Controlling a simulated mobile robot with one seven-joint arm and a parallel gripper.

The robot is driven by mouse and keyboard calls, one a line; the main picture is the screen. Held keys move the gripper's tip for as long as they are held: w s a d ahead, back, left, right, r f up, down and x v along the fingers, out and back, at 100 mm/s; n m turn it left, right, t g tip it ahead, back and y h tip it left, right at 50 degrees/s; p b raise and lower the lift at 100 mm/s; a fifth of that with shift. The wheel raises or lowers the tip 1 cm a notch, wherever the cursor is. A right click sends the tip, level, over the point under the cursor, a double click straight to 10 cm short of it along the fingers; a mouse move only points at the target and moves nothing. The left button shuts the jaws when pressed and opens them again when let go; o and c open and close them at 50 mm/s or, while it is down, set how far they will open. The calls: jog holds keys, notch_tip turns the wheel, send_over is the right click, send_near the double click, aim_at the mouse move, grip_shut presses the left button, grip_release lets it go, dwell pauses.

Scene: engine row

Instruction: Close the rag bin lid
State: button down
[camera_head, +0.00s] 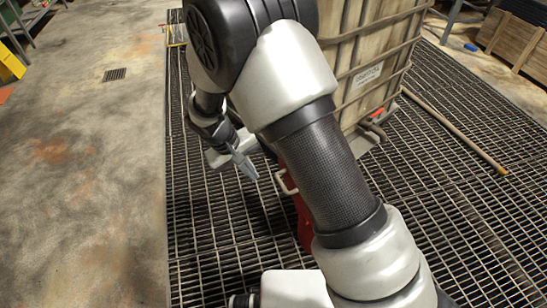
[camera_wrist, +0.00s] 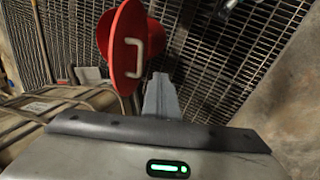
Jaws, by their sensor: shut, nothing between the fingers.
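The red rag bin (camera_wrist: 155,38) shows at the top of the wrist view. Its red lid (camera_wrist: 120,75) is a disc with a pale loop handle (camera_wrist: 133,58), and it looks tipped up rather than flat; how far is unclear. In the head view my arm hides most of the bin, leaving a red strip (camera_head: 303,225) and the pale handle (camera_head: 285,182) in sight. My gripper (camera_head: 250,172) is shut and empty, a little left of the handle in that view. In the wrist view its fingertips (camera_wrist: 160,82) are just below and right of the lid, with no clear contact.
A caged pale tank (camera_head: 365,60) stands behind my arm on the floor grating (camera_head: 225,235). A wooden pole (camera_head: 455,130) lies on the grating at right. A wooden crate (camera_head: 515,45) is at the far right. The concrete floor (camera_head: 80,200) at left is mostly clear.

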jog(key=w+d+r+b+x, duration=0.1)
jog(key=d+b+x, duration=0.1)
jog(key=x, duration=1)
jog(key=shift+w+d+f+b, duration=0.3)
jog(key=shift+w+b, duration=0.1)
